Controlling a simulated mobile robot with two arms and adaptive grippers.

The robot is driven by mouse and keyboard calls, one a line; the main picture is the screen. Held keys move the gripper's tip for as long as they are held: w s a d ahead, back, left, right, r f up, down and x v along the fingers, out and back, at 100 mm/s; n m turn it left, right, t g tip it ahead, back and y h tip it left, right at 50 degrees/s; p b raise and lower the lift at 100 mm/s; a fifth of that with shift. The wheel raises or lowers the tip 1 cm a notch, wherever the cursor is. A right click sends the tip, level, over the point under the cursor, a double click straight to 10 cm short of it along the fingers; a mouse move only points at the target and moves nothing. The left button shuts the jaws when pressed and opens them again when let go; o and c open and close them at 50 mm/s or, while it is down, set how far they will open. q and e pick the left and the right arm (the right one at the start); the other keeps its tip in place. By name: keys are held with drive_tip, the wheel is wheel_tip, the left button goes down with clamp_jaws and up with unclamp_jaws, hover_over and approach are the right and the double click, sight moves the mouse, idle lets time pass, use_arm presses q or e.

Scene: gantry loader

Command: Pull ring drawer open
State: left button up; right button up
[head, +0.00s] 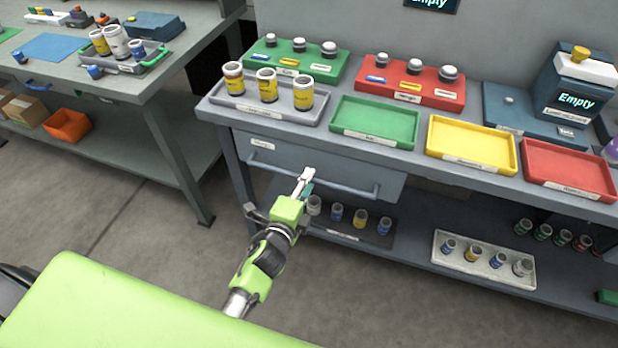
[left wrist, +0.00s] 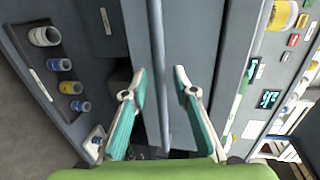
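The ring drawer (head: 340,168) is a grey drawer front under the edge of the workbench. It looks closed, with a small label at its upper left. A long grey bar handle (head: 347,187) runs across it. My left gripper (head: 304,180) is at the middle of the handle. In the left wrist view the two fingers (left wrist: 160,72) are open, one on each side of the handle bar (left wrist: 157,35), with visible gaps to it. The drawer front also shows in that view (left wrist: 195,35). My right gripper is not in view.
Above the drawer, the bench holds a grey tray (head: 317,117) of yellow-labelled jars, a green tray (head: 400,138), a yellow tray (head: 437,142) and a red tray (head: 532,170). Small jars stand in trays on the lower shelf (head: 410,252). Open floor (head: 130,230) lies in front.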

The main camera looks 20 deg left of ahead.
use_arm(q)
drive_tip(key=shift+w+f, duration=0.25)
drive_tip(key=shift+w, duration=0.7)
clamp_jaws()
drive_tip(key=shift+s, duration=0.15)
